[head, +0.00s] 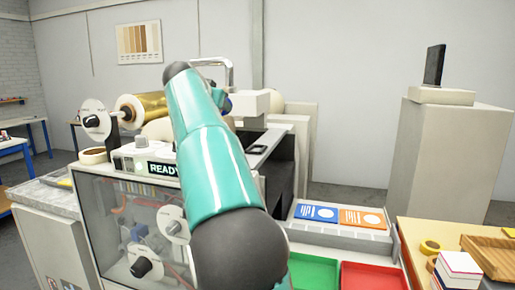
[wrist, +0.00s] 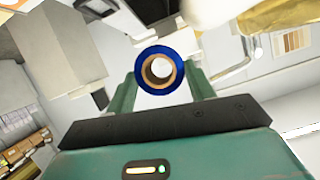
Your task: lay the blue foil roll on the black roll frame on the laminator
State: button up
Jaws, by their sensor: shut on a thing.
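The blue foil roll (wrist: 140,72) shows end-on in the wrist view, with a brown core and a pale centre. My gripper (wrist: 160,86) is shut on it, one finger on each side. In the head view my teal arm reaches over the laminator (head: 127,215) and hides most of the gripper. Only a small dark blue patch shows beside the arm's far end; I cannot tell if it is the roll. The laminator has a READY display and a clear front panel. I cannot make out the black roll frame; my arm covers part of the laminator top.
A gold foil roll (head: 150,105) is mounted at the laminator's upper left. To the right are blue and orange cards (head: 339,215), a green tray (head: 315,272) and a red tray (head: 372,276). A tall cabinet (head: 447,160) stands further right. A wooden tray (head: 493,255) lies on the right table.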

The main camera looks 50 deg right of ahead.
jog(key=s+d+f, duration=0.1)
jog(key=d+f, duration=0.1)
jog(key=d, duration=0.2)
jog(key=s+d+f, duration=0.1)
jog(key=d+f, duration=0.2)
jog(key=d, duration=0.1)
jog(key=d+f, duration=0.3)
jog(key=d, duration=0.1)
jog(key=shift+s+f, duration=0.2)
jog(key=shift+s, duration=0.2)
jog(key=shift+d+f, duration=0.2)
jog(key=shift+f, duration=0.05)
jog(key=f, duration=0.3)
jog(key=shift+d+f, duration=0.15)
jog(key=shift+d, duration=0.2)
jog(key=shift+a+f, duration=0.1)
jog(key=shift+f, duration=0.15)
jog(key=o, duration=1)
jog(key=shift+f, duration=0.1)
